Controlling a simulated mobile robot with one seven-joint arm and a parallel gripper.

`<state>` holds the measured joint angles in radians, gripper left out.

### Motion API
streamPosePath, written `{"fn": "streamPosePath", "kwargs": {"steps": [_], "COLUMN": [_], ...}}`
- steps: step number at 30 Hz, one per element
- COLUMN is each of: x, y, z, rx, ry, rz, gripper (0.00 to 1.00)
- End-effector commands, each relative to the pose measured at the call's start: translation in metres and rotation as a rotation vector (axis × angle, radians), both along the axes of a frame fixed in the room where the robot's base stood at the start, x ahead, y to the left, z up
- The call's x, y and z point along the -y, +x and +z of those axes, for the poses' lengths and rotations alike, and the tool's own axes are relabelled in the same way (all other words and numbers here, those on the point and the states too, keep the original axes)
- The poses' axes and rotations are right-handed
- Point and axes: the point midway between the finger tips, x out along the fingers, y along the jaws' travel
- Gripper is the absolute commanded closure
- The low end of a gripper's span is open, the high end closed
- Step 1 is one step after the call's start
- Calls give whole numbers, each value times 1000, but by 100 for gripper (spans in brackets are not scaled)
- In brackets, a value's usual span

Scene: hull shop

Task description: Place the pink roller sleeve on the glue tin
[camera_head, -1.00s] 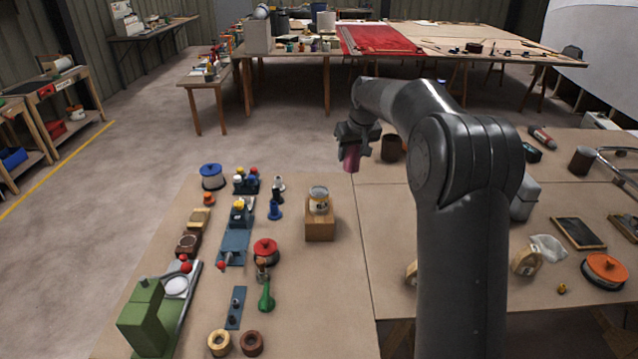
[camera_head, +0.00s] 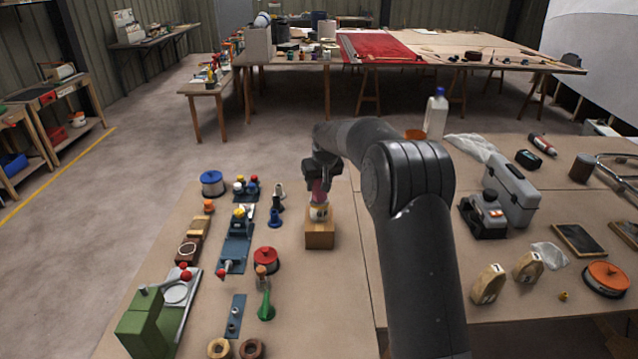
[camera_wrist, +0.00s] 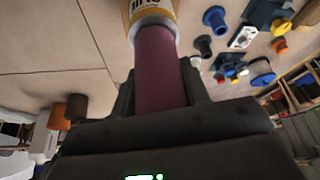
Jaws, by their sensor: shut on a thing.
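My gripper (camera_head: 320,178) is shut on the pink roller sleeve (camera_head: 318,192), which hangs below the fingers, roughly upright. The sleeve shows dark pink between the two fingers in the wrist view (camera_wrist: 158,75). The glue tin (camera_head: 319,213) stands on a wooden block (camera_head: 320,236) right under the sleeve. In the wrist view the far end of the sleeve overlaps the tin (camera_wrist: 167,9), which has a yellow label with dark lettering. The tin's top is largely hidden by the sleeve. I cannot tell whether the sleeve touches the tin.
Left of the block stand a blue-lidded spool (camera_head: 212,183), a blue fixture (camera_head: 236,250), a red-topped tin (camera_head: 266,259) and a green machine (camera_head: 147,322). A grey toolbox (camera_head: 511,190) and wooden blocks are on the right. The board just around the wooden block is clear.

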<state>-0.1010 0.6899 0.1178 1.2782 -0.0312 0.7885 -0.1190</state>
Motion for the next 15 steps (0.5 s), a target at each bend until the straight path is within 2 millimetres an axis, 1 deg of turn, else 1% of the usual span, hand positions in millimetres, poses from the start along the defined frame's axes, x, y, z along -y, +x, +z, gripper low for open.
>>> {"fn": "streamPosePath", "kwargs": {"steps": [4, 8, 9, 15], "x": [0, 0, 0, 0], "y": [0, 0, 0, 0], "z": [1, -2, -2, -2], "rx": [1, 1, 1, 1], "ry": [0, 0, 0, 0], "rz": [0, 0, 0, 0], "gripper": [80, 80, 55, 39]}}
